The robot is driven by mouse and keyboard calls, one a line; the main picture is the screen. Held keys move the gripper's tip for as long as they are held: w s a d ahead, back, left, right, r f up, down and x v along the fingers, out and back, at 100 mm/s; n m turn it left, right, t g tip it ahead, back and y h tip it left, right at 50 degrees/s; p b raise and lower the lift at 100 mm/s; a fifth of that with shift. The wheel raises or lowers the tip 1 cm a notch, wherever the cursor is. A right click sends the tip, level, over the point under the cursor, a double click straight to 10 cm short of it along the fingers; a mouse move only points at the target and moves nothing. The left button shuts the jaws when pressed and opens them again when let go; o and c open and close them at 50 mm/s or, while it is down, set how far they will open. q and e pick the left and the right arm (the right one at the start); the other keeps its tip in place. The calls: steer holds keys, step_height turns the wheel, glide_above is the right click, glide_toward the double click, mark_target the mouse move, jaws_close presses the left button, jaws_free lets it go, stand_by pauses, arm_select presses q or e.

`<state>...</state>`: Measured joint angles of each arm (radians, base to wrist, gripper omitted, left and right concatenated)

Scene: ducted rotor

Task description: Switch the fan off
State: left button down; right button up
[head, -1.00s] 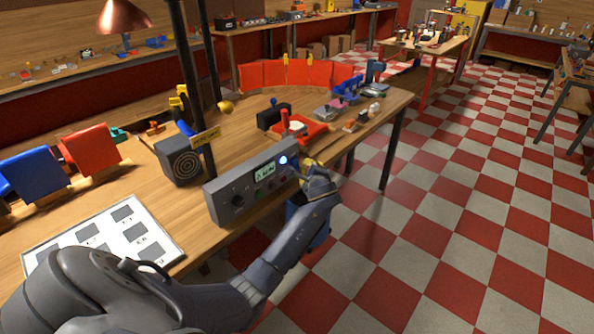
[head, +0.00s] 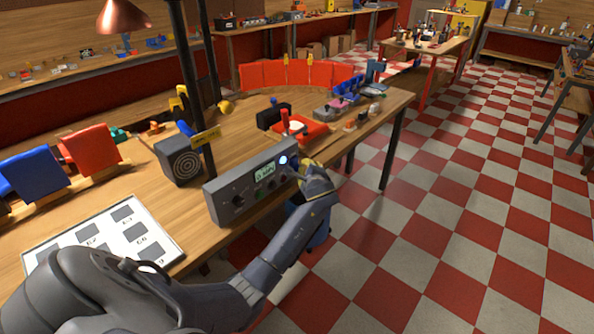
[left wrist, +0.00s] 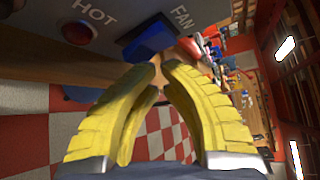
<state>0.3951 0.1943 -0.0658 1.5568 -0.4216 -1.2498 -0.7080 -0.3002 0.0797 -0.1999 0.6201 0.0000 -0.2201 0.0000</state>
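The grey control panel (head: 238,200) stands at the front edge of the wooden bench, with a knob, a small lit display (head: 264,171) and a glowing blue-white light (head: 283,161). In the left wrist view, the panel face (left wrist: 120,12) carries the labels HOT and FAN. A blue rocker switch (left wrist: 148,40) sits below FAN, and a red round button or lamp (left wrist: 78,32) below HOT. My left gripper (left wrist: 158,72) has yellow fingers drawn together at the tips, empty, just in front of the blue switch. Contact cannot be told. In the head view it is at the panel's right end (head: 304,166).
A dark post (head: 200,100) with a yellow label rises behind the panel. A grey speaker-like box (head: 180,160), a white card with dark squares (head: 128,238) and a red tool base (head: 312,132) are on the bench. The checkered floor to the right is open.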

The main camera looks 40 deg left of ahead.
arm_select(q)
steer(key=shift+a+f, duration=0.2)
steer(key=shift+a, duration=0.3)
steer(key=shift+a+f, duration=0.15)
steer(key=shift+a, duration=0.3)
stand_by(1.5)
steer(key=shift+d, duration=0.15)
steer(key=shift+s+d+r, duration=0.1)
steer(key=shift+d+r, duration=0.15)
steer(key=shift+d, duration=0.2)
steer(key=shift+s+d+r, duration=0.1)
steer(key=shift+d+r, duration=0.15)
steer(key=shift+d, duration=0.2)
steer(key=shift+d, duration=0.15)
steer(key=d, duration=0.1)
steer(key=d+r, duration=0.1)
steer(key=d, duration=0.1)
steer(key=d+r, duration=0.1)
steer(key=shift+s+d, duration=0.15)
steer(key=shift+d, duration=0.05)
stand_by(0.4)
